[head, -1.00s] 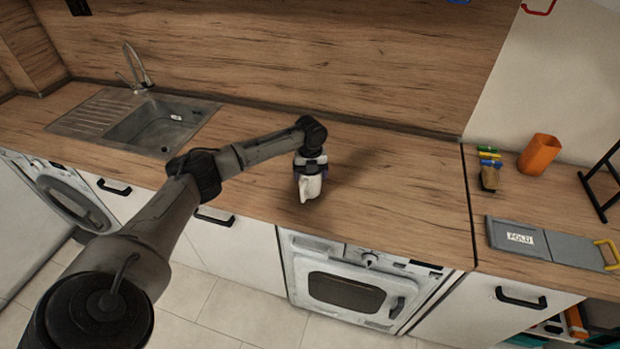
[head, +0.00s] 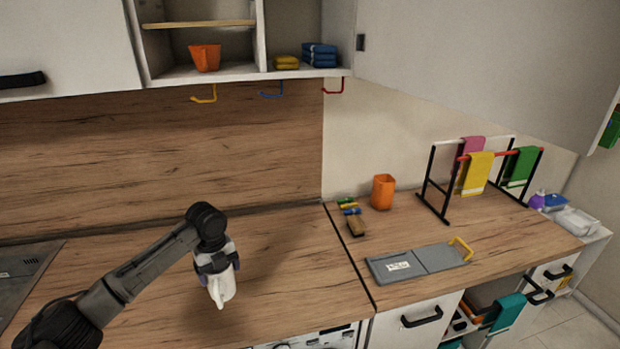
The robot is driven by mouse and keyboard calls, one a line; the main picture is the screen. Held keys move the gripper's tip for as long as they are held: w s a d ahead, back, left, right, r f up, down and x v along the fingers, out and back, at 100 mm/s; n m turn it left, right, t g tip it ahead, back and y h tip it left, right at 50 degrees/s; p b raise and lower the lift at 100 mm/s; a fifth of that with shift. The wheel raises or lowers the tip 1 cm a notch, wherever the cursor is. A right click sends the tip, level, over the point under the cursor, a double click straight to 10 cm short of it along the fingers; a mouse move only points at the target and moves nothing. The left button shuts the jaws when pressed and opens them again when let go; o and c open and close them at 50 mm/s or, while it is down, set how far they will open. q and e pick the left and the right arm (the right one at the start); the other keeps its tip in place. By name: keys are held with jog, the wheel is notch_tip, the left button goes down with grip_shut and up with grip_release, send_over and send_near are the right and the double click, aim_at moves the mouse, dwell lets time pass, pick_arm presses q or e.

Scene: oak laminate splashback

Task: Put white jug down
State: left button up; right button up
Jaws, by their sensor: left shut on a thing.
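The white jug (head: 222,288) is in the lower left of the head view, over the wooden worktop (head: 290,265). My left gripper (head: 216,268) comes down on it from above and is shut on it. The gripper hides the jug's upper part. My right gripper is not in view.
Worktop around the jug is clear. To the right are a grey folding board (head: 418,262), brushes (head: 355,222), an orange cup (head: 383,191) and a rack with towels (head: 478,172). An open wall cupboard (head: 205,72) hangs above, with hooks below it.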

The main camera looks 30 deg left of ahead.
pick_arm(q)
jog(key=n, duration=0.4)
jog(key=shift+d+n, duration=0.1)
jog(key=shift+n, duration=0.2)
jog(key=s+d+r+n, duration=0.25)
jog(key=d+n, duration=0.35)
jog(key=d, duration=0.3)
jog(key=s+d+r+n, duration=0.25)
jog(key=d+n, duration=0.35)
jog(key=d, duration=0.3)
jog(key=s+d+r+n, duration=0.1)
jog(key=s+d+n, duration=0.2)
jog(key=d+n, duration=0.55)
jog(key=s+r+m+p, duration=0.1)
jog(key=s+r+p, duration=0.3)
jog(key=r+p, duration=0.8)
jog(key=s+d+r+m+p, duration=0.1)
jog(key=s+r+p, duration=0.2)
jog(key=r+p, duration=0.8)
jog(key=shift+s+d+r+p, duration=0.15)
jog(key=shift+s+r+p, duration=0.2)
jog(key=shift+p, duration=0.55)
